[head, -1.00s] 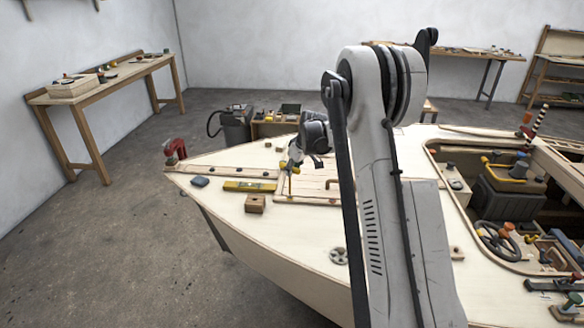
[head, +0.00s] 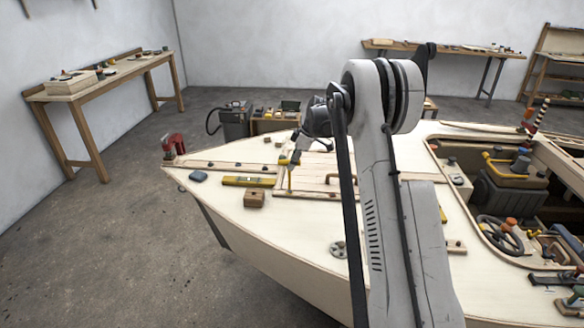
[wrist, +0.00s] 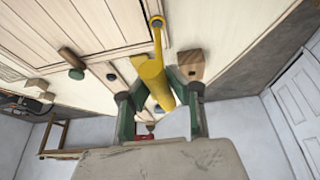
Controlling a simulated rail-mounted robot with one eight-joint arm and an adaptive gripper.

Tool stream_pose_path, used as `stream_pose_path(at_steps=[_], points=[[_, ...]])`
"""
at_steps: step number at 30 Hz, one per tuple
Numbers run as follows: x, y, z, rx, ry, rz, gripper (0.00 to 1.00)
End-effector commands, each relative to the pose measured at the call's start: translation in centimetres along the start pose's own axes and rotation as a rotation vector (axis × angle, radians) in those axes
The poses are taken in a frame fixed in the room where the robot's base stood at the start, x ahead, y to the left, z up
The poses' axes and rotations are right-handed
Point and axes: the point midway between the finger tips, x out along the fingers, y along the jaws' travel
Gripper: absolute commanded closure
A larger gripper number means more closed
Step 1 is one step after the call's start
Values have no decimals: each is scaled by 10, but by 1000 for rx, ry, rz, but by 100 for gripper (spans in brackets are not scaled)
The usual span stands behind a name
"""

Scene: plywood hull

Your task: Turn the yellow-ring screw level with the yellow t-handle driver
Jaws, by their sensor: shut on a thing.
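My gripper (wrist: 158,98) is shut on the yellow t-handle driver (wrist: 154,80). Its thick yellow handle lies between the two green-and-grey fingers, and a thin yellow shaft runs away from it. In the head view my gripper (head: 291,161) is above the pale deck by the hatch panel, and the driver (head: 290,178) points down with its lower end at or close to the deck. A yellow round end shows at the far end of the shaft in the wrist view. I cannot tell whether this is the screw's ring; the screw and its slot are not clear.
A yellow spirit level (head: 248,181), a wooden block (head: 254,199) and a blue-grey item (head: 198,176) lie left of the driver. A slatted hatch panel (head: 325,182) is to its right. A red clamp (head: 173,146) grips the bow. Bare deck lies in front.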

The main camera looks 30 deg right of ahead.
Motion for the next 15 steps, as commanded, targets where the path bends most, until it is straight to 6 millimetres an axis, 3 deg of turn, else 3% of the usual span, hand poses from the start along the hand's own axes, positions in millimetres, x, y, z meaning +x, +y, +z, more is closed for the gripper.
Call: stream_pose_path(at_steps=[15], points=[[0, 0, 0, -60, 1, -25, 100]])
